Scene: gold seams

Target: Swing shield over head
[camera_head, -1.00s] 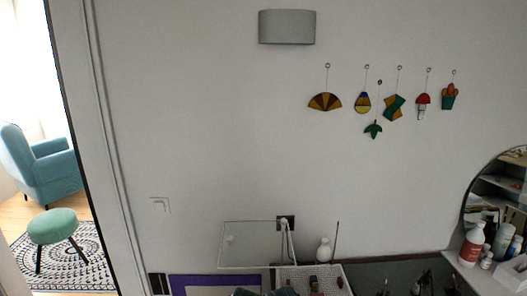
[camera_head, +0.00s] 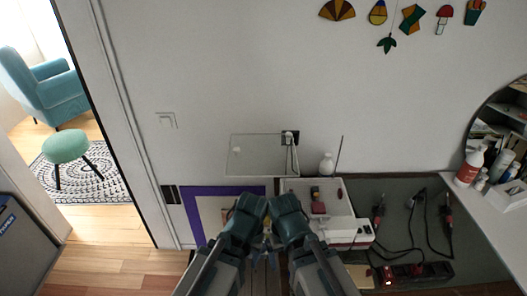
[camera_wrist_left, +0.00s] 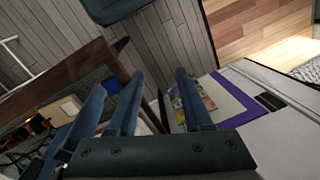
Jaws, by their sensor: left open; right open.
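A clear, thin-edged panel (camera_head: 262,155), which looks like the shield, stands upright near the wall, with a pale arm at its right edge. Below and right of it sits a white tray-like unit (camera_head: 335,228) with a small dark red and black part (camera_head: 318,206) in it, possibly the head. My left gripper (camera_head: 256,250) and right gripper (camera_head: 277,250) are close together at the bottom centre, in front of and below the panel, apart from it. In the left wrist view my left gripper's fingers (camera_wrist_left: 158,90) are spread, with nothing between them.
Cabled tools (camera_head: 378,212) and a power strip (camera_head: 415,272) lie on the right. Stained-glass pieces (camera_head: 411,19) hang above on the wall.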

